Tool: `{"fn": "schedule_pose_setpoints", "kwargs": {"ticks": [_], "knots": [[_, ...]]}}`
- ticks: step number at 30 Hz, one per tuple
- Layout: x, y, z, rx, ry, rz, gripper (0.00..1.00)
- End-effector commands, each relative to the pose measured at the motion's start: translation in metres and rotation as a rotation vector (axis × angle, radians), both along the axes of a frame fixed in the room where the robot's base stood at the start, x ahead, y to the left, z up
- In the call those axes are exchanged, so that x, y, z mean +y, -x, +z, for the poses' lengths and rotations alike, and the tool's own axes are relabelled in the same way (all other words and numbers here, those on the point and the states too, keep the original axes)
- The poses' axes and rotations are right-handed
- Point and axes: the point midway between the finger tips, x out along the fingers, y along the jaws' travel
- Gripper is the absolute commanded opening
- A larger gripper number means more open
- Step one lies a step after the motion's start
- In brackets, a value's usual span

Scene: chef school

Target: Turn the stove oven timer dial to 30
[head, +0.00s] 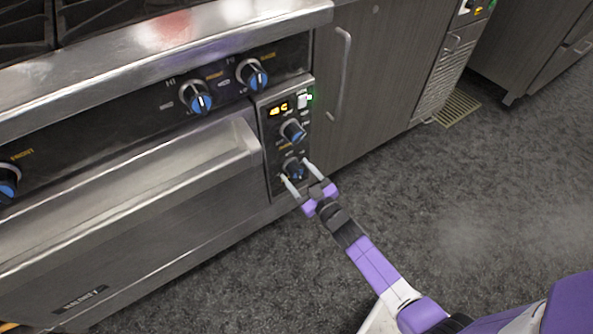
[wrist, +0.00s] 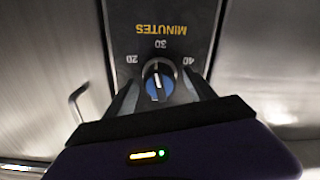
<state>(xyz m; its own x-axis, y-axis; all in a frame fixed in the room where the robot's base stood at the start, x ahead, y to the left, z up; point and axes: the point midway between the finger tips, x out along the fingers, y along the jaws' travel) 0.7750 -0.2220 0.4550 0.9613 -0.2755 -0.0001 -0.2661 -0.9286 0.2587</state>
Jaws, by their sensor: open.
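The timer dial (head: 294,168) is the lowest knob on the oven's narrow control panel. In the wrist view, the dial (wrist: 158,80) has a blue face with a pale, roughly upright pointer line. The marks 20, 30 and 40 sit around its upper side, with 30 almost straight above it and MINUTES beyond. I cannot tell for sure which end of the line is the pointer. My gripper (head: 296,171) is open at the panel. Its fingers (wrist: 160,92) stand one on each side of the dial, with gaps visible; their depth along the knob is unclear.
Another blue knob (head: 293,131) sits just above the timer dial, below a lit display (head: 279,108). The oven door handle (head: 130,200) juts out to the left. A cabinet (head: 370,80) with a vertical handle stands to the right. The floor (head: 450,200) is clear.

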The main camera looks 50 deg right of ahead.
Motion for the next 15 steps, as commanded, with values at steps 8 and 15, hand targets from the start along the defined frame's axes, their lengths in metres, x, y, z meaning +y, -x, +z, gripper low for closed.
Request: {"fn": "schedule_pose_setpoints", "kwargs": {"ticks": [8, 15], "knots": [[0.012, 0.046, 0.001, 0.003, -0.001, -0.003, 0.63], [0.018, 0.065, 0.0, 0.001, 0.0, -0.002, 0.63]]}}
